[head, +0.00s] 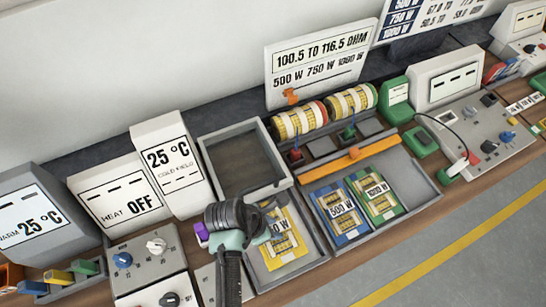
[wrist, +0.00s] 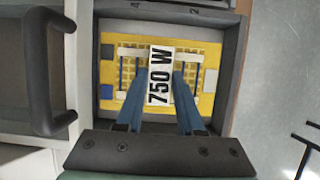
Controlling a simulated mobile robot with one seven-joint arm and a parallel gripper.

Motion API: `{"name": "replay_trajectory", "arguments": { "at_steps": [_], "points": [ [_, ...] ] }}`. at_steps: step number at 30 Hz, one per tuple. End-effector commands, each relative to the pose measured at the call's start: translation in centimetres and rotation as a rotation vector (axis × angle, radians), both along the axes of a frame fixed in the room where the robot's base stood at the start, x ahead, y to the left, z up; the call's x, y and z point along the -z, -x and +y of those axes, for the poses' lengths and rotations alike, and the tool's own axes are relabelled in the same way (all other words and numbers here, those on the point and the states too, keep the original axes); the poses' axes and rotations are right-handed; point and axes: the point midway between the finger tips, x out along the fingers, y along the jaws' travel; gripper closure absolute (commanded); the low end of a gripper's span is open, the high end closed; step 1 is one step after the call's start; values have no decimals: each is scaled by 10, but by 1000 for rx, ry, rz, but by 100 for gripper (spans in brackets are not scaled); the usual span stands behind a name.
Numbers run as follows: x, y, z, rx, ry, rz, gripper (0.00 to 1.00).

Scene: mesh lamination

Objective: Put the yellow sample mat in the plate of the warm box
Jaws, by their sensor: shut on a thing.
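The yellow sample mat (head: 292,245) lies in a grey tray (head: 318,241) in the middle of the head view, partly hidden behind my gripper (head: 266,232). In the wrist view the mat (wrist: 208,60) lies flat within dark tray walls, with a white "750 W" label between my blue fingers. My gripper (wrist: 160,78) is shut on the mat around that label. The warm box (head: 32,222), with a "25 °C" display, stands at the far left of the head view. I cannot make out its plate.
A blue "500 W" mat (head: 340,212) and a green "1000 W" mat (head: 376,193) lie in the tray to the right. An empty dark tray (head: 238,163) sits behind. A heat box (head: 115,197) and a "25 °C" cold box (head: 165,165) stand to the left. A dark handle (wrist: 48,75) is close left in the wrist view.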

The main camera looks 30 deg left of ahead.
Motion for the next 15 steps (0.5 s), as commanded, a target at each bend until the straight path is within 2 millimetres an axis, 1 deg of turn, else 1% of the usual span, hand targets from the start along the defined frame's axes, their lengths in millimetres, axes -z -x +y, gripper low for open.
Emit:
{"name": "replay_trajectory", "arguments": {
  "at_steps": [3, 6, 9, 15],
  "points": [
    [19, 0, 0, 0, 3, 4, 100],
    [30, 0, 0, 0, 2, 1, 100],
    [33, 0, 0, -1, 0, 0, 100],
    [33, 0, 0, 0, 0, 0, 100]
  ]
}}
